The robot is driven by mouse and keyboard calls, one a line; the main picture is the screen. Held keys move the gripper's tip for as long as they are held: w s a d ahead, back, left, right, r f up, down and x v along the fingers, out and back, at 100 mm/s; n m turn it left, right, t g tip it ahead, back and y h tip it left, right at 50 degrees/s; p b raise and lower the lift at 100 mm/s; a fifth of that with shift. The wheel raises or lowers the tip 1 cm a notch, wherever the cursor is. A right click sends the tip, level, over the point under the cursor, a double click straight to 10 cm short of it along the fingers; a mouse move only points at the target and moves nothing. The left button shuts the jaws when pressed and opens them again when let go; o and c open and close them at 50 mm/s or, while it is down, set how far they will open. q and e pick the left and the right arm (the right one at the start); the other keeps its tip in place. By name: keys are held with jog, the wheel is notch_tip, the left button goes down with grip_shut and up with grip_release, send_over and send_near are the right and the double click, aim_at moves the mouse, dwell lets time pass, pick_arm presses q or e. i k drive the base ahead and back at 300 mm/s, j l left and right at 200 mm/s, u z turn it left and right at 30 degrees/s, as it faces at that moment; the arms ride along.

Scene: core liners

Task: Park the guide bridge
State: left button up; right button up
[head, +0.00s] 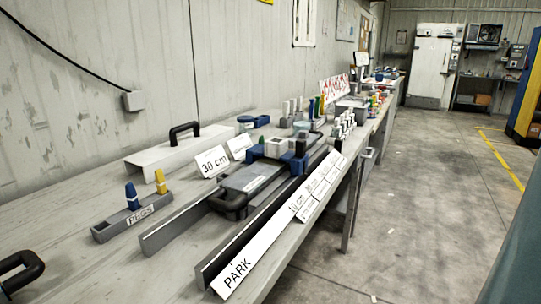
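A bridge-like piece with blue blocks and a white square top (278,147) sits across two long grey rails (205,268) on the bench; I take it for the guide bridge. A grey tray-like slab with a black loop handle (232,207) lies between the rails on the near side of the bridge. A white PARK label (237,272) stands along the near end of the front rail. More labels (312,194), one reading 10 cm, follow farther along that rail. Neither of my grippers shows in the head view.
A PEGS holder (132,217) with a blue and a yellow peg stands left of the rails. Behind are a white channel cover (177,150) with a black handle and a 30 cm card (212,161). Several upright cylinders stand farther along. The floor at right is open.

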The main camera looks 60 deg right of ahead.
aim_at(275, 148)
jog(key=k+z, duration=0.15)
jog(key=z, duration=1.65)
